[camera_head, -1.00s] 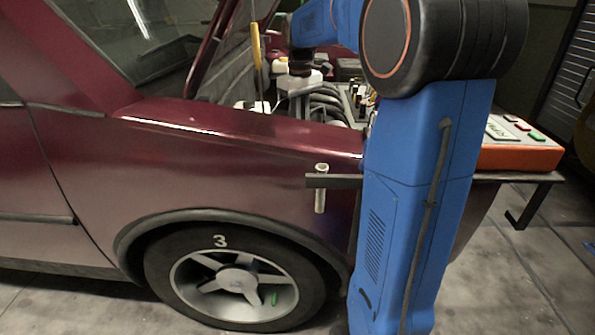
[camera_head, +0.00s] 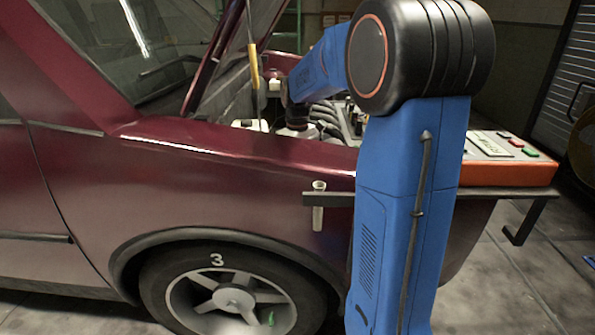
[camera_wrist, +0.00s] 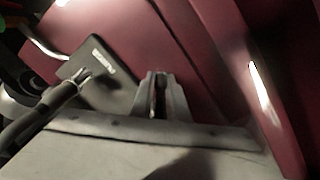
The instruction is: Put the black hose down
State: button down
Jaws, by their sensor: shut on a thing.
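My gripper (camera_wrist: 157,84) shows at the middle of the wrist view, its two grey fingers close together. A thin dark strip, apparently the black hose (camera_wrist: 158,102), shows between them; most of it is hidden. In the head view my blue arm reaches down into the open engine bay of the dark red car, and the gripper and the held hose cannot be made out there.
A dark tube (camera_wrist: 38,118) runs beside a flat dark box (camera_wrist: 102,78) left of the fingers. Red bodywork (camera_wrist: 268,90) rises to the right. The raised hood leans above the bay.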

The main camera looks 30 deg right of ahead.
jog(key=c, duration=1.7)
grip_release()
jog(key=shift+f, duration=0.1)
notch_tip(320, 180, up, 12)
jog(key=shift+r, duration=0.15)
